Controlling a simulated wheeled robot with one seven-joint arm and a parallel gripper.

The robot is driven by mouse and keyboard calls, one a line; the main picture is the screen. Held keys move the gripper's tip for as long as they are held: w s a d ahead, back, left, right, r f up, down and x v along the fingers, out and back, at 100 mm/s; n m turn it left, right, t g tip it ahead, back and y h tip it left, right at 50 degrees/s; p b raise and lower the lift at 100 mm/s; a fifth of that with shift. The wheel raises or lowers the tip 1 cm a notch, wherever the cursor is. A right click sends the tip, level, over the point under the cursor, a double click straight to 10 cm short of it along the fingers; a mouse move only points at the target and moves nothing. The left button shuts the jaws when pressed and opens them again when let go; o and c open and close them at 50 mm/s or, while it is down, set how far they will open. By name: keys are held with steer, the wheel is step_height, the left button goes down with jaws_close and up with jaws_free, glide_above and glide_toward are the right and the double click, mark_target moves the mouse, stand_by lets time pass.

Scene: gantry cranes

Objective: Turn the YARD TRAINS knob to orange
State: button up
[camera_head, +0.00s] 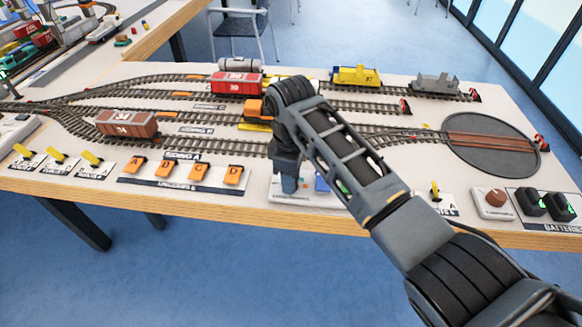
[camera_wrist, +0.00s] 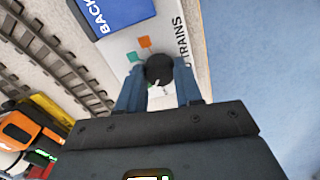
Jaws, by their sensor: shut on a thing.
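The YARD TRAINS knob (camera_wrist: 158,68) is a dark round knob on a white panel (camera_wrist: 120,37), with the word TRAINS printed beside it. An orange mark (camera_wrist: 145,42) and a teal mark (camera_wrist: 132,57) lie next to the knob on the panel. My gripper (camera_wrist: 160,86) is shut on the knob, one fingertip on each side. Which mark the knob points to I cannot tell. In the head view my gripper (camera_head: 289,186) reaches down to the panel at the table's front edge, and my arm hides the knob.
A brown knob (camera_head: 495,197) and batteries (camera_head: 545,204) are at right. Tracks with a brown wagon (camera_head: 126,124), a red wagon (camera_head: 237,83) and a turntable (camera_head: 492,160) lie behind.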

steer(key=m+p, duration=0.4)
steer(key=m, duration=0.2)
steer(key=shift+r, duration=0.15)
steer(key=m+p, duration=0.2)
steer(key=m, duration=0.4)
steer(key=shift+m, duration=0.3)
steer(key=m+p, duration=0.1)
steer(key=m, duration=0.5)
steer(key=shift+m, duration=0.3)
steer(key=m+p, duration=0.1)
steer(key=m, duration=0.5)
steer(key=shift+w, duration=0.1)
steer(key=shift+m, duration=0.3)
steer(key=o, duration=1)
steer(key=shift+o, duration=0.2)
steer(key=shift+r, duration=3.8)
